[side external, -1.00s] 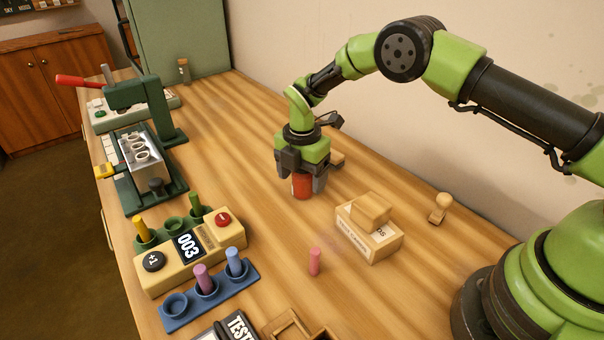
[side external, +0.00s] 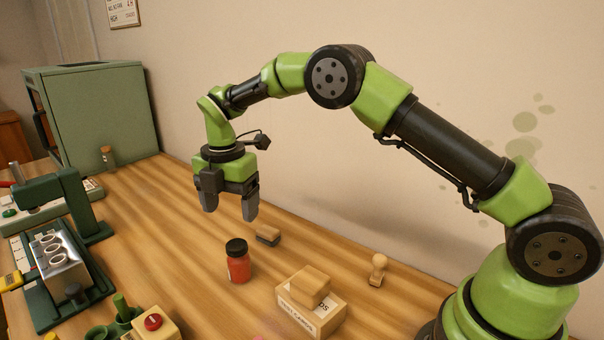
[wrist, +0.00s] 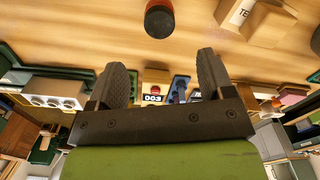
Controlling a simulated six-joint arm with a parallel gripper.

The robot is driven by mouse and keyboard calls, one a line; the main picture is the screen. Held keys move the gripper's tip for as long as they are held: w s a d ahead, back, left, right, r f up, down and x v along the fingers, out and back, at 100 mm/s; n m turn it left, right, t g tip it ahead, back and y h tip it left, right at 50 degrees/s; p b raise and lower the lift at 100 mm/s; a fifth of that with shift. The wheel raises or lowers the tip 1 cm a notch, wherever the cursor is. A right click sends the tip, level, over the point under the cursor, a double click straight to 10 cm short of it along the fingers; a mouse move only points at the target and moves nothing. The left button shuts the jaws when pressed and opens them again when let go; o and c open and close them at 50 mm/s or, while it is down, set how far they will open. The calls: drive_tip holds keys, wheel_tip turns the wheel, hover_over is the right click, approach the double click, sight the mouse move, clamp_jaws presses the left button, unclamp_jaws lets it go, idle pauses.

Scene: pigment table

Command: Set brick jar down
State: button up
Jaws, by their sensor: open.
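The brick jar (side external: 238,262) is a small brick-red jar with a black lid. It stands upright on the wooden table in the side external view. It also shows at the top of the wrist view (wrist: 159,20), beyond the fingers. My gripper (side external: 230,208) is open and empty, raised above the table, up and behind the jar in the side external view. In the wrist view my gripper's two fingers (wrist: 163,75) are spread wide with nothing between them. The jar and the fingers are clearly apart.
A labelled wooden box (side external: 313,318) with a block on it stands right of the jar. A dark-based block (side external: 267,236) lies behind it, and a wooden stamp (side external: 378,270) stands farther right. A green press (side external: 70,205) and a metal block with holes (side external: 62,262) stand at left.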

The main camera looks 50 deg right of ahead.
drive_tip(key=s+d+r+m+t+y, duration=0.1)
drive_tip(key=s+r+m+t, duration=0.1)
drive_tip(key=s+r+m, duration=0.5)
drive_tip(key=s+d+r+m+t, duration=0.1)
drive_tip(key=s+r+m, duration=0.35)
drive_tip(key=r, duration=0.45)
drive_tip(key=s+d+m+t+y, duration=0.1)
drive_tip(key=s+m+t, duration=0.3)
drive_tip(key=s+m, duration=1)
drive_tip(key=shift+s, duration=1.05)
